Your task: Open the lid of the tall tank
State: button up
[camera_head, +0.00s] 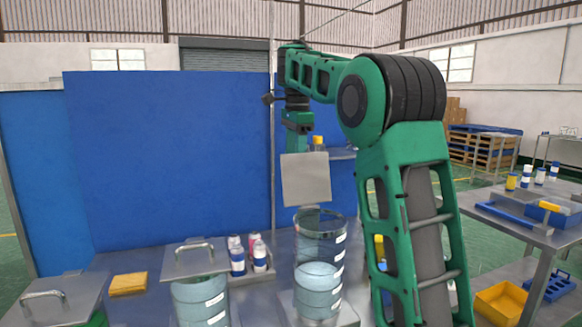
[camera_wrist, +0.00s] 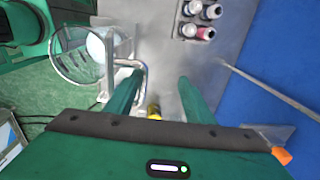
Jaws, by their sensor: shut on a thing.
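The tall tank (camera_head: 320,240) is a clear cylinder with white labels and pale blue liquid in its lower part. Its mouth is uncovered in the wrist view (camera_wrist: 68,58). Its grey square lid (camera_head: 306,180) stands steeply tilted up above the rim in the head view. In the wrist view, the lid's metal handle (camera_wrist: 142,72) is at my gripper (camera_wrist: 160,92), by the left finger. My gripper is shut on the handle, though the exact contact is partly hidden. In the head view, the lid hides the fingertips.
A shorter tank with a closed lid (camera_head: 196,260) stands to the left, and another handled lid (camera_head: 55,300) is at the far left. Several small bottles (camera_head: 248,254) and a yellow block (camera_head: 128,284) sit on the table. A blue panel (camera_head: 170,160) stands behind.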

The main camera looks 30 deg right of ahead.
jog(key=shift+d+r, duration=0.1)
jog(key=shift+r, duration=0.15)
jog(key=shift+c, duration=0.4)
notch_tip(320, 180, up, 10)
jog(key=shift+s+r, duration=0.2)
jog(key=shift+s, duration=0.1)
dwell(0.5)
